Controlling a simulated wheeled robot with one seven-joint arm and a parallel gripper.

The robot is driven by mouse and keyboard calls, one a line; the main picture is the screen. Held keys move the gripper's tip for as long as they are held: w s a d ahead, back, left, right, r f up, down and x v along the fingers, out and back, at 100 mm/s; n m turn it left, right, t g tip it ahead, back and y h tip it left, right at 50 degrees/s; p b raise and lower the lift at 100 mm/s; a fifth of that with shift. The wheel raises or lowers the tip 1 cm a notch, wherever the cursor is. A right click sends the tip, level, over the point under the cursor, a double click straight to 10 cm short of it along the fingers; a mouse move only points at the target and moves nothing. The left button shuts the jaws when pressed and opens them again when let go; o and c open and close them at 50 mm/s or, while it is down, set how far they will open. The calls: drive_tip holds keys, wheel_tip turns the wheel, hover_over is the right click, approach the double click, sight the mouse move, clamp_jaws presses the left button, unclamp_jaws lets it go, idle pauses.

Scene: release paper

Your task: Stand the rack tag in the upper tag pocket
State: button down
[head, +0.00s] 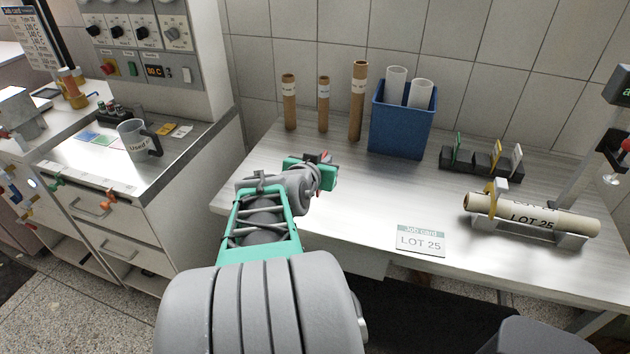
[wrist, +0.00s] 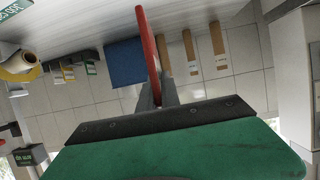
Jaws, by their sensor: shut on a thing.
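My gripper (head: 325,160) is raised over the left part of the bench, shut on a red rack tag. The red tag (wrist: 147,42) appears edge-on between my fingers in the wrist view, thin and long; only a bit of red shows in the head view. The black tag rack (head: 480,170) stands at the right back of the bench, apart from my gripper. It holds a green tag (head: 457,143), a yellow tag (head: 495,151) and a white tag (head: 516,158) upright. I cannot tell which pocket is the upper one.
A blue bin (head: 402,128) with white tubes stands behind, beside several brown tubes (head: 357,100). A labelled roll (head: 535,216) lies in a cradle at right. A job card (head: 421,240) lies at the bench's front. The bench middle is clear.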

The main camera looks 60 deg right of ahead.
drive_tip(key=w+d+f+p, duration=0.1)
drive_tip(key=w+d+f, duration=0.2)
drive_tip(key=f, duration=0.1)
drive_tip(key=w+d+f, duration=0.2)
drive_tip(key=w+f, duration=0.1)
drive_tip(key=f, duration=0.1)
drive_tip(key=w+d+f+p, duration=0.1)
drive_tip(key=w+d+f, duration=0.1)
drive_tip(key=d+f, duration=0.1)
drive_tip(key=shift+w+d+f+p, duration=0.3)
drive_tip(key=shift+w+d+f, duration=0.1)
drive_tip(key=shift+f, duration=0.2)
drive_tip(key=shift+a, duration=0.1)
drive_tip(key=shift+f, duration=0.1)
drive_tip(key=shift+f+b, duration=0.15)
drive_tip(key=shift+b, duration=0.15)
drive_tip(key=c, duration=1.6)
unclamp_jaws()
drive_tip(key=shift+o, duration=0.2)
